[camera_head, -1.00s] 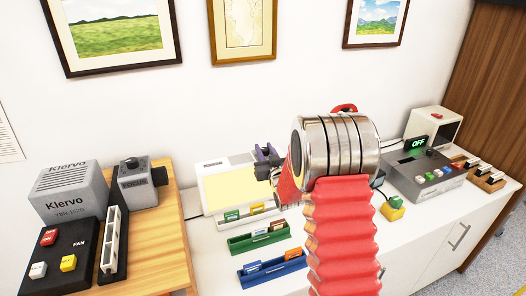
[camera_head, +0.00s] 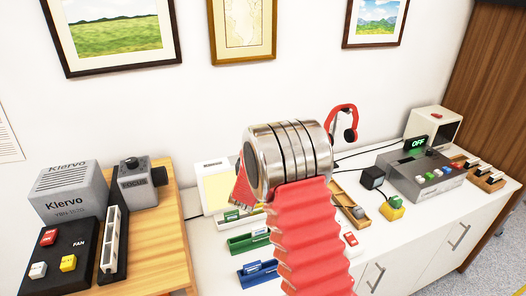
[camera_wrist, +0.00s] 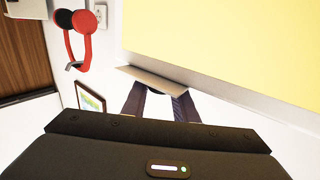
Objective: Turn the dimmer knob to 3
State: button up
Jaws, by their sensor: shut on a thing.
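My gripper (camera_wrist: 158,97) shows in the wrist view, its two dark purple fingers close together at the edge of a lit yellow panel (camera_wrist: 235,40). Their tips meet a flat grey-beige piece (camera_wrist: 150,80) along that edge. I cannot tell whether this piece is the dimmer knob or part of the panel's housing. In the head view, my metal wrist hides the fingers and much of the white-framed panel (camera_head: 215,192). No numbered dimmer scale is readable in either view.
A grey FOCUS box (camera_head: 137,184) with a dark knob and a Klervo unit (camera_head: 72,192) stand at left. Green (camera_head: 240,246) and blue (camera_head: 250,277) trays lie in front. Red headphones (camera_head: 345,118) hang behind. A grey button box (camera_head: 425,180) stands at right.

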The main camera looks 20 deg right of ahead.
jog(key=shift+m+g+h, duration=0.5)
jog(key=shift+g+h, duration=0.1)
jog(key=shift+h, duration=0.1)
jog(key=o, duration=1.1)
jog(key=shift+c, duration=0.2)
jog(key=shift+a, duration=0.1)
jog(key=v, duration=1.3)
jog(key=shift+s+a, duration=0.2)
jog(key=shift+s, duration=0.15)
